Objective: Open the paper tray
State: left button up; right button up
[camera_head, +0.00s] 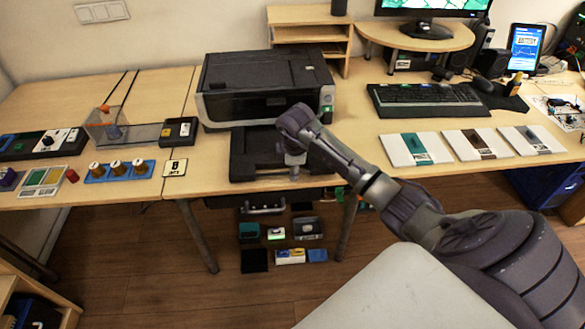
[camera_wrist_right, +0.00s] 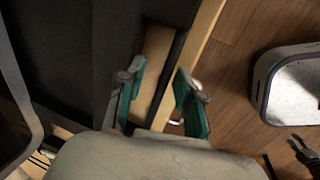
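The printer (camera_head: 262,88) is a black and grey box at the back of the desk. Its black paper tray (camera_head: 243,158) sticks out at the front, low and flat, reaching towards the desk's front edge. My right gripper (camera_head: 293,172) points down at the tray's front right and partly hides it. In the right wrist view my gripper (camera_wrist_right: 158,98) shows two teal-padded fingers apart, with nothing held. The dark tray (camera_wrist_right: 115,50) lies to the left of and behind the fingers there. I cannot tell whether they touch it. My left gripper is not seen in the head view.
The desk's front edge (camera_wrist_right: 205,30) runs close by the fingers. Left of the printer lie a clear box (camera_head: 130,132) and small control panels. A keyboard (camera_head: 428,100) and white boxes (camera_head: 415,148) lie to the right. Several small items are below the desk.

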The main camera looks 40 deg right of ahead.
jog(key=shift+a+r, duration=0.1)
jog(key=shift+r, duration=0.05)
jog(key=shift+s+a+r, duration=0.1)
jog(key=shift+s+r, duration=0.1)
jog(key=shift+r, duration=0.1)
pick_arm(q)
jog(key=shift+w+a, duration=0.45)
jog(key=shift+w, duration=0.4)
pick_arm(e)
jog(key=v, duration=1.1)
jog(key=shift+r, duration=0.1)
